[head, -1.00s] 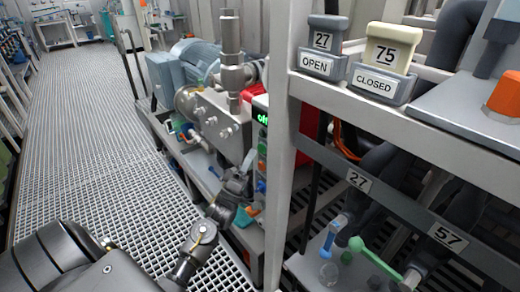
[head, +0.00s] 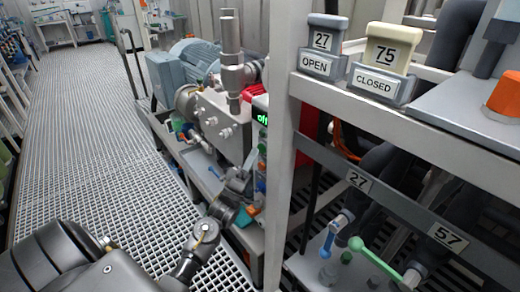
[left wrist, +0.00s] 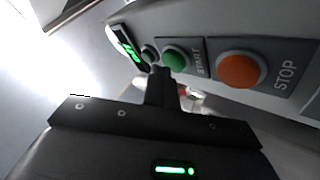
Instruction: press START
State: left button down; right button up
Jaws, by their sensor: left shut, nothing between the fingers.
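The green START button (left wrist: 174,58) sits on a grey panel in the left wrist view, with its START label to its right. The larger orange-red STOP button (left wrist: 240,70) is further right. A small dark knob and a lit green display (left wrist: 127,44) are to the left. My left gripper (left wrist: 161,73) is shut and empty. Its tips lie at the lower left edge of the START button in the picture; I cannot tell whether they touch it. In the head view my left gripper (head: 246,172) is beside the control panel, partly behind the white post. My right gripper is not in view.
A white frame post (head: 281,150) stands close right of the panel. A pump with a blue-grey motor (head: 190,62) is behind. Tags 27 OPEN (head: 322,45) and 75 CLOSED (head: 384,65) sit on the rail. The grating walkway (head: 85,120) at left is clear.

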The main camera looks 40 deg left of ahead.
pick_arm(q)
jog(key=shift+w+d, duration=0.15)
jog(key=shift+w, duration=0.25)
dwell(0.8)
jog(key=shift+s+a+p, duration=0.2)
jog(key=shift+s+p, duration=0.15)
jog(key=shift+s, duration=0.45)
jog(key=shift+s+a+p, duration=0.25)
jog(key=shift+s+p, duration=0.1)
jog(key=shift+s, duration=0.45)
jog(key=shift+s+a+p, duration=0.25)
jog(key=shift+s+p, duration=0.1)
jog(key=shift+s, duration=0.5)
jog(key=shift+s+a+p, duration=0.25)
jog(key=shift+s+p, duration=0.1)
jog(key=shift+s, duration=0.45)
